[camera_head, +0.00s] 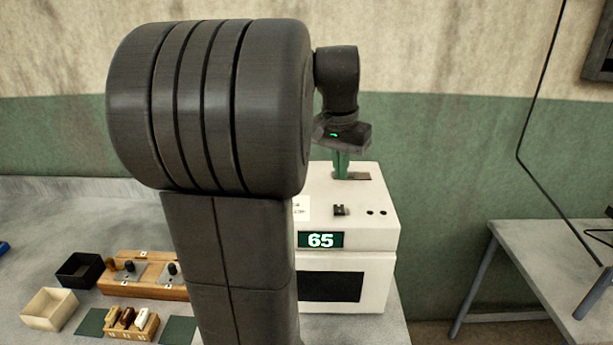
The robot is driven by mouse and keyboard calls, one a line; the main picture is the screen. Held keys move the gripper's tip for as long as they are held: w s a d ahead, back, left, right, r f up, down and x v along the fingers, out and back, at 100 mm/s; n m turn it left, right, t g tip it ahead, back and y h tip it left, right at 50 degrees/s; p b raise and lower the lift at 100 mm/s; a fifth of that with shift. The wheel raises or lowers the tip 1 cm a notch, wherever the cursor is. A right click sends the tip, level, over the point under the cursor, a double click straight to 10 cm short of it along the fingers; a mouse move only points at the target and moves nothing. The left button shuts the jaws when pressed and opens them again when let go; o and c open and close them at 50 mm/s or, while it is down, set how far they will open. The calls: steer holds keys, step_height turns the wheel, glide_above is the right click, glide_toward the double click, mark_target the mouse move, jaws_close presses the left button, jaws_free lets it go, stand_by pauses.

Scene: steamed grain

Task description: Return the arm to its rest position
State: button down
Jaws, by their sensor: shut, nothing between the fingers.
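My arm's dark grey links fill the middle of the head view and hide part of the table. My gripper (341,165) hangs from the wrist, pointing down, with its green fingers shut and nothing held. The fingertips are right at the top of a white machine (377,233), by a dark slot or plate there. I cannot tell whether they touch it or reach in.
Left of my arm on the grey table (40,220) are a black box (79,271), a cream box (49,309), a wooden stand (142,287) with dark knobs and a small wooden rack (132,326) of small pieces. A second table (560,245) stands right, past a floor gap.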

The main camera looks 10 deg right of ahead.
mark_target(340, 205)
steer(key=shift+f+b, duration=3.35)
steer(key=shift+f, duration=0.15)
steer(key=shift+r, duration=0.15)
steer(key=shift+r+p, duration=0.15)
steer(key=shift+p, duration=0.15)
